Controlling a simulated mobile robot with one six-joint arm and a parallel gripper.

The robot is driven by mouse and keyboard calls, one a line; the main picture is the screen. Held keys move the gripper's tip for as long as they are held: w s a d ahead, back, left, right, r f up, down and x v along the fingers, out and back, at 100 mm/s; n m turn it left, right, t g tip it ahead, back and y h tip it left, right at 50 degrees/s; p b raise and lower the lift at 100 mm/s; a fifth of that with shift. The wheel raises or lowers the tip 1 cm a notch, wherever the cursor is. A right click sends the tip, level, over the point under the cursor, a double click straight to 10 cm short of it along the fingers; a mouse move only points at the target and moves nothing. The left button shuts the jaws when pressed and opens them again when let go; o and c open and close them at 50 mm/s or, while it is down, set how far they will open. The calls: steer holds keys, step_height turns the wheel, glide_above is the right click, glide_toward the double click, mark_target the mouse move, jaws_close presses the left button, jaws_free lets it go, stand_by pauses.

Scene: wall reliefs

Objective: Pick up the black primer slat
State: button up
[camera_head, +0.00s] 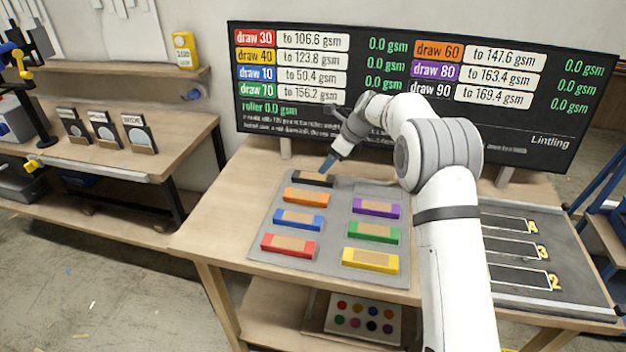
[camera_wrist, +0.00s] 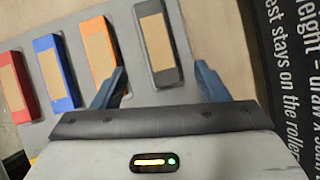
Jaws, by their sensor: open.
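The black primer slat (camera_head: 313,179) lies at the far left end of the grey mat (camera_head: 338,219) on the table. It has a tan panel on its top. In the wrist view the black slat (camera_wrist: 157,45) lies ahead of my gripper (camera_wrist: 157,82), between the lines of its two blue fingers. My gripper also shows in the head view (camera_head: 328,163), just above the black slat. The fingers are apart with nothing held between them. Whether they touch the slat cannot be told.
Close to the black slat is an orange slat (camera_head: 306,197). Blue (camera_head: 298,219), red (camera_head: 288,246), purple (camera_head: 376,208), green (camera_head: 373,232) and yellow (camera_head: 370,261) slats share the mat. A display board (camera_head: 400,85) stands behind. A dark tray (camera_head: 540,262) with marked slots is at right.

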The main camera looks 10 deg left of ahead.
mark_target(315, 176)
steer(key=x, duration=0.8)
steer(key=shift+s+a+p, duration=0.1)
steer(key=shift+a+p, duration=0.15)
steer(key=shift+p, duration=0.15)
steer(key=shift+c, duration=0.6)
steer(key=c, duration=1.1)
